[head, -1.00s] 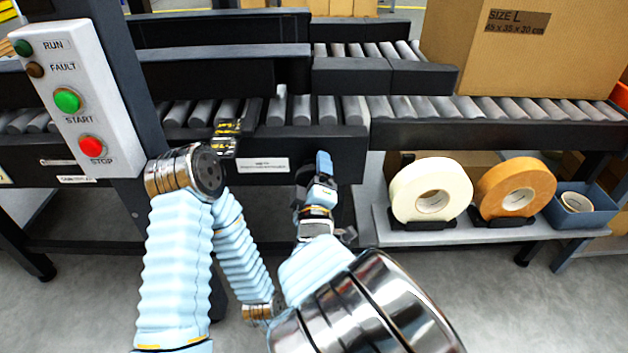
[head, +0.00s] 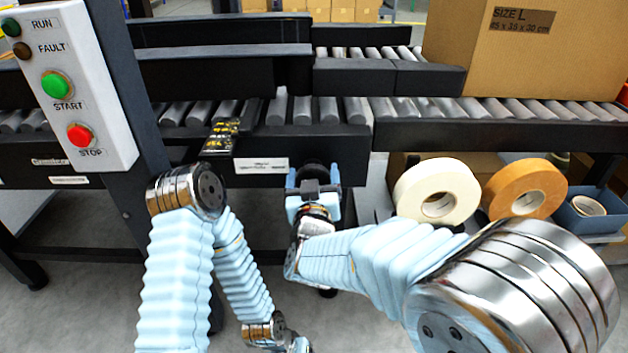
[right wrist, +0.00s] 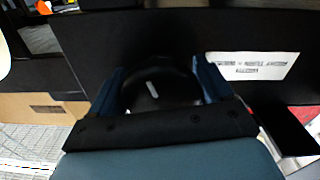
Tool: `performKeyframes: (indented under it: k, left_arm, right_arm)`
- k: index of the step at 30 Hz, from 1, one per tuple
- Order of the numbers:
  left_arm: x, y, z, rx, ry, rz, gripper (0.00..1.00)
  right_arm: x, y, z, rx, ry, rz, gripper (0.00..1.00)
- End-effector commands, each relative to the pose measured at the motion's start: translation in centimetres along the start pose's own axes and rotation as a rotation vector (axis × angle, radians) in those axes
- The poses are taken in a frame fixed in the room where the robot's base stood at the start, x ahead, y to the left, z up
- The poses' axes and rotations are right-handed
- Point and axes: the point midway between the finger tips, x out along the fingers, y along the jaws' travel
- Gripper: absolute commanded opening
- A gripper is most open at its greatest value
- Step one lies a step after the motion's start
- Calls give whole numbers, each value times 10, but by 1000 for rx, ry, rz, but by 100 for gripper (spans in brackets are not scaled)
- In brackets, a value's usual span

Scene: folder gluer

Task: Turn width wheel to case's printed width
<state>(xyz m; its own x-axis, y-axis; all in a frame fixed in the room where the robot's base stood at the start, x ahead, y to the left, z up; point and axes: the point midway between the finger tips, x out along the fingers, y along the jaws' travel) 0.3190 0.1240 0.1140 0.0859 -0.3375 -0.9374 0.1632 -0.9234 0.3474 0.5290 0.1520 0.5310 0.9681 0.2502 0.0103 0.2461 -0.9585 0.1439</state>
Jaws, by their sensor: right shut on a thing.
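The width wheel (head: 313,172) is a dark round knob on the front of the black machine frame, mostly hidden behind my right gripper in the head view. My right gripper (head: 314,196) is shut on it from the front. In the right wrist view the black wheel (right wrist: 158,88), with a short, slightly tilted white mark, sits between the two blue fingers of the gripper (right wrist: 160,92). The case (head: 540,50) is a large brown carton at the upper right, printed SIZE L with dimensions ending 35 x 30 cm; the first figure is unclear. My left gripper is not in view.
A white label (head: 261,165) is on the frame left of the wheel. A black-and-yellow part (head: 222,135) sits further left. A control panel (head: 75,90) stands at left. Tape rolls, white (head: 437,190) and orange (head: 525,188), sit on a low shelf to the right.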

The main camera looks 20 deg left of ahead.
Motion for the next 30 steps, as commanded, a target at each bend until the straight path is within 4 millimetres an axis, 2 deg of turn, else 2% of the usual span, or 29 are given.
performKeyframes:
  k: [15,21,30]
  left_arm:
    - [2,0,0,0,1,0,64]
    - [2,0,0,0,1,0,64]
    - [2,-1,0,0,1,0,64]
  right_arm:
    - [0,-1,4,446,-21,5,49]
    - [0,-2,4,559,-25,6,49]
    - [-1,-3,4,639,-28,6,49]
